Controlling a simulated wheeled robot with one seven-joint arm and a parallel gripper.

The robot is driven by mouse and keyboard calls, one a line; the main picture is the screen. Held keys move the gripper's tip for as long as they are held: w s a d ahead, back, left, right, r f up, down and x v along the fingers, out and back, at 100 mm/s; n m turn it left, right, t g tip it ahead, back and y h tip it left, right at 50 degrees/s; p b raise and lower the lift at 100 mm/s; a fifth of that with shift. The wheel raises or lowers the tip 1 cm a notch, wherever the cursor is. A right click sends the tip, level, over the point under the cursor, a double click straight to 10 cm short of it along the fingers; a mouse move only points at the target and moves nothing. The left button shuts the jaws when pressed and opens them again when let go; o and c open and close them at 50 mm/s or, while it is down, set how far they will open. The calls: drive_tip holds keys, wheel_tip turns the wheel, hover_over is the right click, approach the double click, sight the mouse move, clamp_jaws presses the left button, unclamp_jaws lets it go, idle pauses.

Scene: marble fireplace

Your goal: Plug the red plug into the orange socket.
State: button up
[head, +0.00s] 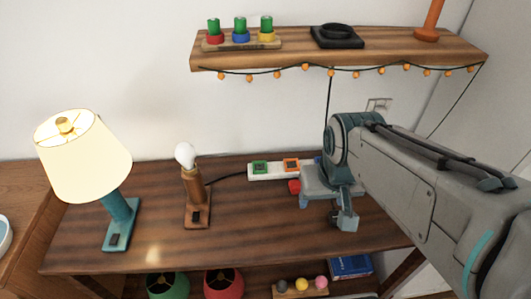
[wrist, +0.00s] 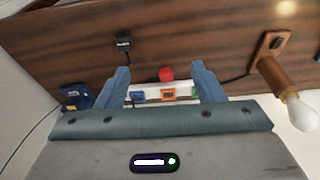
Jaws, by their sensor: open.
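The red plug (head: 294,186) lies on the table just in front of the white socket strip (head: 259,173). In the wrist view the red plug (wrist: 166,73) shows between my two fingers, with a gap on each side. The orange socket (head: 291,164) is on the strip beside a green one (head: 259,167). In the wrist view the orange socket (wrist: 168,94) sits between a blue (wrist: 138,97) and a green socket, all empty-looking. My gripper (head: 325,208) is open over the table, at the strip's right end. It partly hides the strip in the head view.
A lit teal lamp (head: 118,222) and a bulb on a wooden stand (head: 195,200) stand to the left. A black plug-like piece (wrist: 123,42) and a blue object (wrist: 75,97) lie near my gripper. A wooden shelf (head: 380,48) hangs above.

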drive_tip(key=w+f+n+g+p, duration=0.1)
drive_tip(key=w+f+g+p, duration=0.1)
drive_tip(key=w, duration=0.9)
drive_tip(key=p, duration=0.1)
hover_over(297, 184)
drive_tip(key=shift+n+g, duration=0.4)
drive_tip(key=f, duration=1.3)
drive_tip(key=shift+s+d, duration=0.1)
drive_tip(key=shift+s, duration=0.2)
drive_tip(key=shift+w+a+f+p, duration=0.15)
drive_tip(key=shift+f+p, duration=0.15)
drive_tip(key=shift+f, duration=1.1)
drive_tip(key=shift+w+a+f+p, duration=0.1)
drive_tip(key=shift+f+p, duration=0.2)
drive_tip(key=shift+f, duration=1.1)
drive_tip(key=shift+c, duration=0.3)
drive_tip(key=c, duration=1.1)
drive_tip(key=shift+r, duration=0.1)
